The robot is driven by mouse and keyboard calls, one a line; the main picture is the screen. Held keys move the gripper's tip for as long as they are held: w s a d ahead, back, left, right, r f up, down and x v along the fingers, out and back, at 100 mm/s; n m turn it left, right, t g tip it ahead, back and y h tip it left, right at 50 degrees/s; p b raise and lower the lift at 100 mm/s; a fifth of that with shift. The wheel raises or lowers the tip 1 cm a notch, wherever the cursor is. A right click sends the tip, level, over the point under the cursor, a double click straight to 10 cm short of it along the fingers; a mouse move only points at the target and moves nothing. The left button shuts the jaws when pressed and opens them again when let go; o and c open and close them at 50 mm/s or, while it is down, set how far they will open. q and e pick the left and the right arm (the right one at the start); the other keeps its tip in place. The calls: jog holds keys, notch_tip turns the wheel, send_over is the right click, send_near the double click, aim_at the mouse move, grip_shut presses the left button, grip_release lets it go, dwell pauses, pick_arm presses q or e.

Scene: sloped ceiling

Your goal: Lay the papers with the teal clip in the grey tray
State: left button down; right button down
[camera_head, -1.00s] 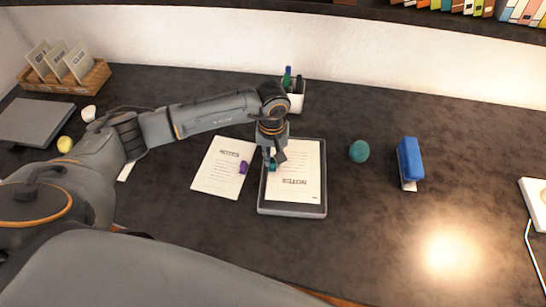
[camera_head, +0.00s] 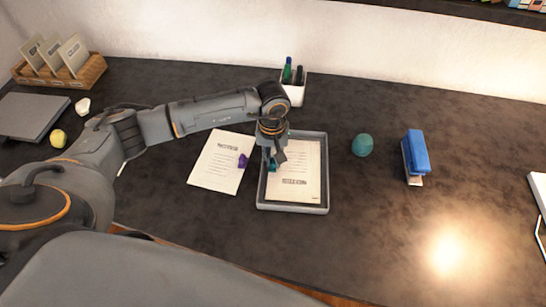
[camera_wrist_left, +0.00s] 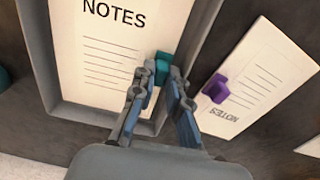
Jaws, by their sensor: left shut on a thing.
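The papers with the teal clip (camera_head: 300,178) lie flat within the grey tray (camera_head: 292,209), with the printed sheet facing up. They also show in the left wrist view (camera_wrist_left: 110,55), headed NOTES. The teal clip (camera_wrist_left: 162,68) sits at their edge, right at my left fingertips. My left gripper (camera_head: 273,163) is over the tray's left side, shut on the clip of the papers; the fingers (camera_wrist_left: 160,85) partly hide it in the left wrist view. My right gripper is not in view.
Papers with a purple clip (camera_head: 215,170) lie just left of the tray. A pen cup (camera_head: 293,92) stands behind it. A teal ball-like object (camera_head: 362,145) and a blue stapler (camera_head: 414,155) are to the right. The desk in front of the tray is clear.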

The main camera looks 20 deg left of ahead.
pick_arm(q)
jog(key=c, duration=1.3)
grip_release()
jog(key=shift+o, duration=0.2)
jog(key=shift+r, duration=0.15)
notch_tip(320, 180, up, 12)
